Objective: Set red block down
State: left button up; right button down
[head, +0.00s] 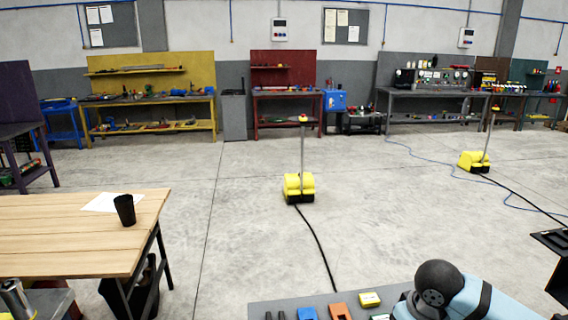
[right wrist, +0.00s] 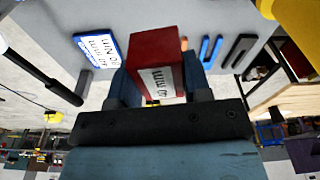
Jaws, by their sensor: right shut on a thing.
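The red block (right wrist: 153,47) has a white printed label and sits between the fingers of my right gripper (right wrist: 158,84) in the right wrist view. The gripper is shut on it. The grey tabletop (right wrist: 226,18) lies behind the block in that view; I cannot tell whether the block touches it. In the head view, part of my right arm shows at the bottom right, while its gripper and the red block are out of frame. My left gripper is in neither view.
A blue block with a white label (right wrist: 96,50) lies beside the red block. A wooden table (head: 60,235) stands left.

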jog(key=shift+s+a+r+m+p, duration=0.2)
jog(key=shift+s+m, duration=0.35)
jog(key=shift+m, duration=0.2)
jog(key=shift+s+a+r+m+p, duration=0.1)
jog(key=shift+s+a+r+m, duration=0.1)
jog(key=shift+s+m, duration=0.45)
jog(key=shift+w+f, duration=0.1)
